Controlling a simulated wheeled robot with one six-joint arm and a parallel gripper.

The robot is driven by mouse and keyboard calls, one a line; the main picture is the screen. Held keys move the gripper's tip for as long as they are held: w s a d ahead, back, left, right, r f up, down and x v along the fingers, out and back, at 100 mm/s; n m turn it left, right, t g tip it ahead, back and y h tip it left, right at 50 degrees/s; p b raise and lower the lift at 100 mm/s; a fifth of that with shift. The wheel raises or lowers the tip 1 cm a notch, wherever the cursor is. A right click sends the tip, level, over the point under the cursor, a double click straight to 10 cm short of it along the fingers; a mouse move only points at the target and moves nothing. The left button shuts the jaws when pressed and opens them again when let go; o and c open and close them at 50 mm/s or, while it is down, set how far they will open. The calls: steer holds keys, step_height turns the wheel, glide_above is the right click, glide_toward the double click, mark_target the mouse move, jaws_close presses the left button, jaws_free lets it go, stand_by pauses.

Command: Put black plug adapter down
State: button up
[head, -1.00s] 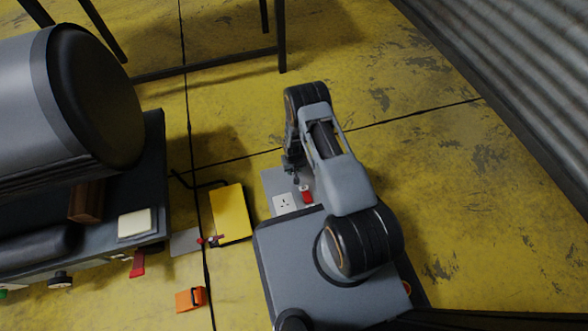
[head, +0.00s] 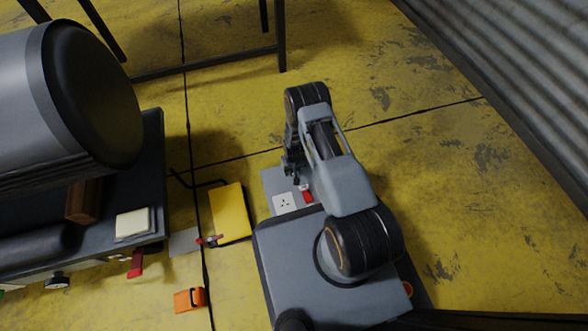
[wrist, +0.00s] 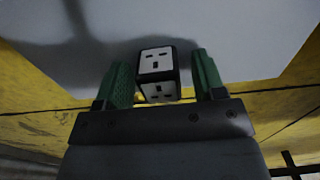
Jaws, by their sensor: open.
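The black plug adapter (wrist: 158,72), with white socket faces, shows in the wrist view between the green-padded fingers of my gripper (wrist: 162,60). The fingers are open, with a gap on each side of the adapter; the right gap looks wider. The adapter appears to be at the pale grey surface beyond it, but its contact is hard to see. In the head view my gripper (head: 293,172) points down over a grey panel (head: 273,181) on the floor, and I cannot make out the adapter there.
A white socket plate (head: 284,203) and a red item (head: 307,196) are on the panel by my base. A yellow case (head: 229,212) and an orange item (head: 189,299) lie left on the yellow floor. A loaded bench (head: 150,190) stands further left.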

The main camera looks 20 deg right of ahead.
step_height(320, 180, up, 40)
steer(key=t+p, duration=0.1)
steer(key=p, duration=0.6)
steer(key=s+r+t, duration=0.1)
steer(key=s+r, duration=1.4)
steer(key=s, duration=0.2)
steer(key=shift+s+r+t, duration=0.25)
steer(key=shift+t, duration=0.05)
steer(key=shift+d, duration=0.1)
